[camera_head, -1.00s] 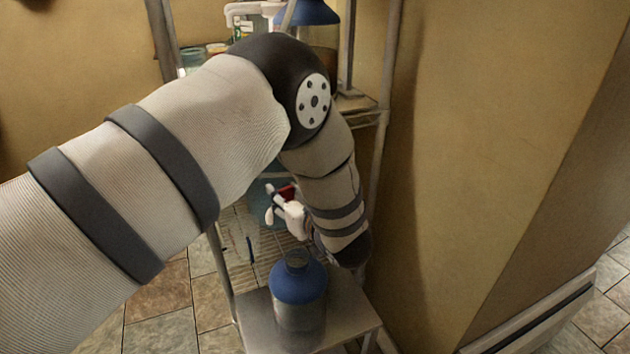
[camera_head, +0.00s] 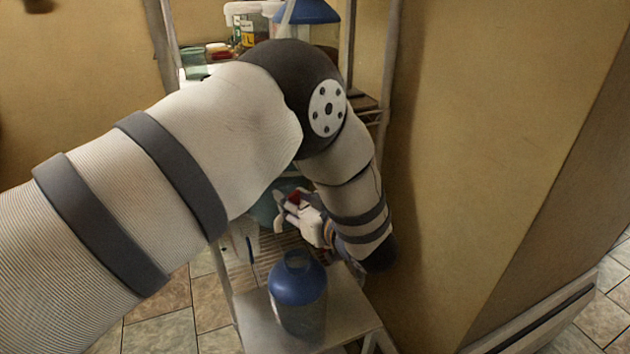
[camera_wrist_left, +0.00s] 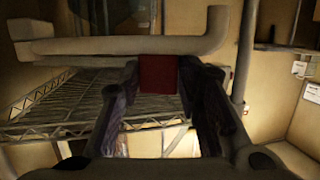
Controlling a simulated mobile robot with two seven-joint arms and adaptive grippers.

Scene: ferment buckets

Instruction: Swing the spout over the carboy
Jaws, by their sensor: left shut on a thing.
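The carboy (camera_head: 298,290) is a clear bottle with a blue shoulder and an open neck, upright on a low pale stand. My left gripper (camera_head: 292,203) is behind and above it, partly hidden by my own arm. In the left wrist view, the gripper (camera_wrist_left: 158,80) is shut on a red block (camera_wrist_left: 158,72), which also shows as a small red patch in the head view (camera_head: 297,197). The spout seems to be the pale pipe (camera_wrist_left: 120,46) running across just beyond the red block, with its right end bent. Its place over the carboy cannot be told. My right gripper is not in view.
A metal rack with jars (camera_head: 194,73) and a blue-topped vessel (camera_head: 305,12) stands behind my arm. A wire shelf (camera_wrist_left: 65,100) lies below the pipe. A yellow wall (camera_head: 470,130) is close on the right. The stand (camera_head: 352,310) has some bare surface beside the carboy.

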